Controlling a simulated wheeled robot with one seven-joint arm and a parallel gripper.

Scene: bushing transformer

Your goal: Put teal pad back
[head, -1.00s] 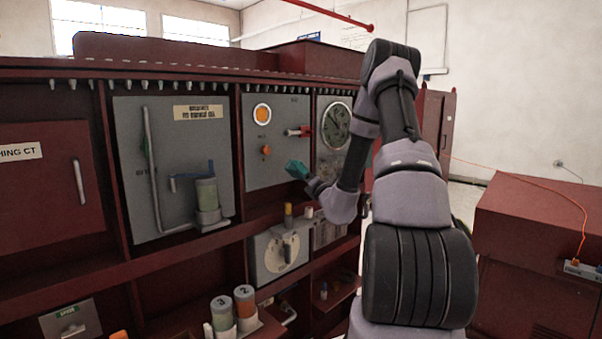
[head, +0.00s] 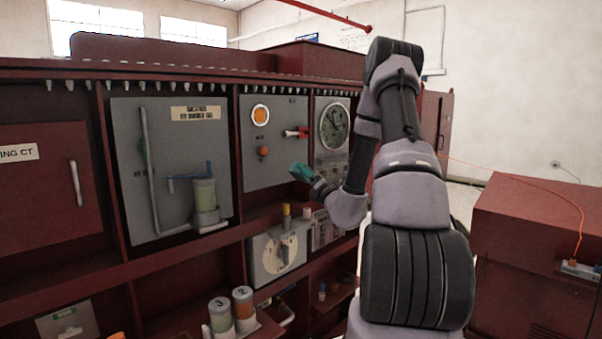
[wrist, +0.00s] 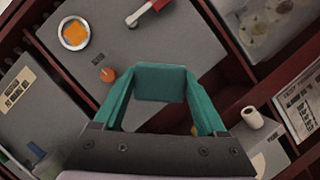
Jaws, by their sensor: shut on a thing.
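My gripper (wrist: 160,100) has two teal fingers that reach forward from a dark base in the wrist view. The fingers are shut on a teal pad (wrist: 160,80), a flat squarish block between their tips. In the head view the teal pad (head: 300,171) shows at the end of my gripper (head: 318,184), in front of the lower right of a grey panel (head: 275,172). The pad appears apart from the panel. The far side of the pad is hidden.
The grey panel carries an orange-centred round light (wrist: 74,33), an orange knob (wrist: 108,74) and a red-handled lever (wrist: 145,12). A white cylinder (wrist: 252,117) stands below right. A ledge with a dial box (head: 278,252) lies below. A red cabinet (head: 535,240) stands at right.

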